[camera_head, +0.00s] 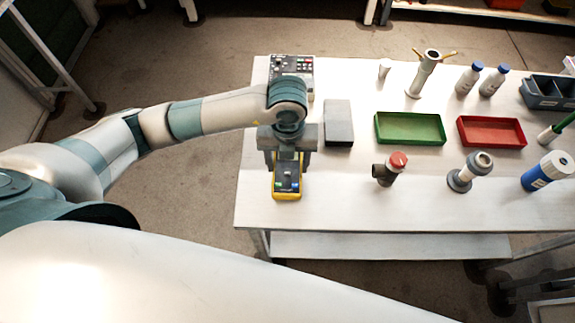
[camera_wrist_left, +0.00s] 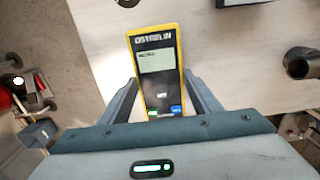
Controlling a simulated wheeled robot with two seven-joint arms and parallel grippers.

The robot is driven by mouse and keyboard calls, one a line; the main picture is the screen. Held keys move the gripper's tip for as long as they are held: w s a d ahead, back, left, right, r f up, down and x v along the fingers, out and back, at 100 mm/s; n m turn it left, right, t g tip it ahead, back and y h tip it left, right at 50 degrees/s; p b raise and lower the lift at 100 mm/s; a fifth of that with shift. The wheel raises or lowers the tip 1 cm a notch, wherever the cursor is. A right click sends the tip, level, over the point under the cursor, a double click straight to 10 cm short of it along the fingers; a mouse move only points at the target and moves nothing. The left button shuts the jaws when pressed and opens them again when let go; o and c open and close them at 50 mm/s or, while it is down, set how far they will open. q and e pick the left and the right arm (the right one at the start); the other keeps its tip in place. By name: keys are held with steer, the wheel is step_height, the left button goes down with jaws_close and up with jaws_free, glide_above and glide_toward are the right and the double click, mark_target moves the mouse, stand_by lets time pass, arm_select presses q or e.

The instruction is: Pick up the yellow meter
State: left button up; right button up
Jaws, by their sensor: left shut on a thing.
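The yellow meter (camera_head: 288,180) is a yellow-edged handheld device with a dark face, near the left end of the white table in the head view. In the left wrist view the meter (camera_wrist_left: 158,75) shows its pale screen and sits between the two fingers. My left gripper (camera_head: 287,160) is above the table and shut on the meter, one finger at each side. In the left wrist view the left gripper (camera_wrist_left: 158,100) covers the meter's lower end. I cannot tell whether the meter touches the table. My right gripper is not in view.
A grey box (camera_head: 339,123), a green tray (camera_head: 409,129) and a red tray (camera_head: 491,132) lie to the right on the table (camera_head: 340,200). A red-capped pipe fitting (camera_head: 384,171) stands nearer. A control box (camera_head: 292,66) is behind my left wrist. The front left table is clear.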

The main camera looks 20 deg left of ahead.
arm_select(q)
step_height(320, 180, up, 2)
steer(key=shift+w+r+b, duration=0.1)
steer(key=shift+r+b, duration=0.1)
steer(key=shift+b, duration=0.45)
steer(key=s+d+r+b, duration=0.1)
steer(key=s+d+r, duration=0.4)
steer(key=d, duration=0.5)
step_height(320, 180, up, 2)
steer(key=shift+s, duration=0.4)
